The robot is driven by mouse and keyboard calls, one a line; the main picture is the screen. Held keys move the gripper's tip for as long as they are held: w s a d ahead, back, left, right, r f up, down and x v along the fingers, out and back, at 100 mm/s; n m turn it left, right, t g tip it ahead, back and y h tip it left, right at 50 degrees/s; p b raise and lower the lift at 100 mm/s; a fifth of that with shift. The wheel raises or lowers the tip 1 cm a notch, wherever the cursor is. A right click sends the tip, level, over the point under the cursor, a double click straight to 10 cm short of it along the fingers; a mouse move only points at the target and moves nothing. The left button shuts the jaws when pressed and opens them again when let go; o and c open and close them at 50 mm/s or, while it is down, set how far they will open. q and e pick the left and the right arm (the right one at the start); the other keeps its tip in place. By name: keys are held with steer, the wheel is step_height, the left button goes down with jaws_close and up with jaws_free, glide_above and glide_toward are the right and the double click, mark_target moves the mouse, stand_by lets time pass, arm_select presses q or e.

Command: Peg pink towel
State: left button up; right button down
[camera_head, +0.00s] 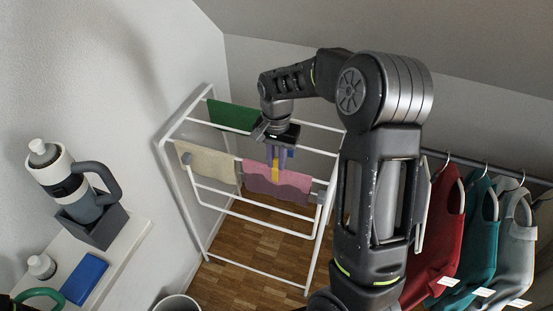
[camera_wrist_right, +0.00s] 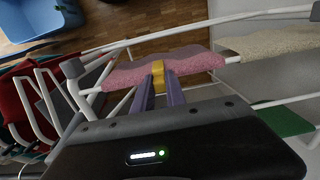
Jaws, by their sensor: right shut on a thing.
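The pink towel (camera_head: 288,184) hangs over the front rail of the white drying rack (camera_head: 193,199); it also shows in the right wrist view (camera_wrist_right: 195,63). My right gripper (camera_head: 278,168) points down at the towel's middle. Its purple fingers (camera_wrist_right: 160,92) are shut on a yellow peg (camera_wrist_right: 158,70), which also shows in the head view (camera_head: 275,172). The peg is at the towel's top edge by the rail. I cannot tell whether it grips the towel. My left gripper is not in view.
A beige towel (camera_head: 207,163) hangs left of the pink one, and a green towel (camera_head: 233,117) behind. Clothes (camera_head: 435,235) hang at the right. A shelf (camera_head: 123,254) with a bottle (camera_head: 75,188) is at the left. A blue tub (camera_wrist_right: 38,20) stands on the wooden floor.

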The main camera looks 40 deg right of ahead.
steer(key=c, duration=1.3)
jaws_free()
step_height(320, 180, up, 8)
steer(key=shift+f+b, duration=0.1)
steer(key=shift+b, duration=0.5)
